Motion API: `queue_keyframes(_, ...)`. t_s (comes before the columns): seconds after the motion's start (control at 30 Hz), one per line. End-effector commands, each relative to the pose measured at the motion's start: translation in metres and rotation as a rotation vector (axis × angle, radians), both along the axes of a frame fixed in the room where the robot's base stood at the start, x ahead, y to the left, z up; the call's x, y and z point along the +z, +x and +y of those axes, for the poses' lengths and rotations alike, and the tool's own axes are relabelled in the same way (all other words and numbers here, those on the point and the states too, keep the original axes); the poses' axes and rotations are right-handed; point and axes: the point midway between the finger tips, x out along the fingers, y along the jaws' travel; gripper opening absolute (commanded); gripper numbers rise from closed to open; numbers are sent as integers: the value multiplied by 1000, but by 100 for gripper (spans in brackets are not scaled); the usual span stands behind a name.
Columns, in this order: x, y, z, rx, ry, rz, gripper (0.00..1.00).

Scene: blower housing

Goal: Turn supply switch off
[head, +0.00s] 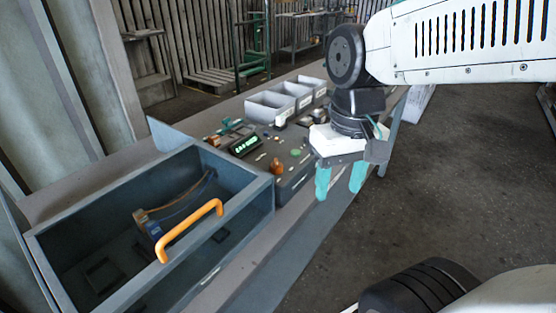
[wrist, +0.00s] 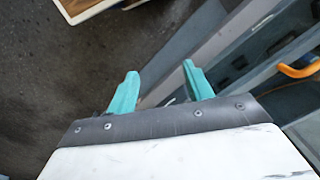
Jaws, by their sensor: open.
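The control box (head: 280,160) stands on the bench, with a lit green display (head: 245,146), a green button (head: 295,152), an orange-brown knob (head: 277,167) and other small controls on its top. I cannot tell which of these is the supply switch. My gripper (head: 341,190) hangs with its teal fingers down, to the right of the control box and beyond the bench's front edge. It is open and empty, and touches nothing that I can see. In the wrist view its two fingers (wrist: 160,85) are spread apart, and the controls are out of that view.
An open grey-blue housing (head: 250,215) with an orange handle (head: 190,230) stands left of the control box; the handle also shows in the wrist view (wrist: 298,71). Grey bins (head: 268,108) stand behind the box.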

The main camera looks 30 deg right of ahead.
Motion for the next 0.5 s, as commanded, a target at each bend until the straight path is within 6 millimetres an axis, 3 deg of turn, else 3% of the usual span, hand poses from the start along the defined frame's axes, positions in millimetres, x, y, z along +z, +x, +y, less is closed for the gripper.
queue_keyframes(0.17, -12, 63, -8, -381, 103, 90, 51)
queue_keyframes(0.4, -32, 159, -25, -1106, 242, 194, 51)
queue_keyframes(0.5, -32, 188, -28, -1363, 290, 224, 51)
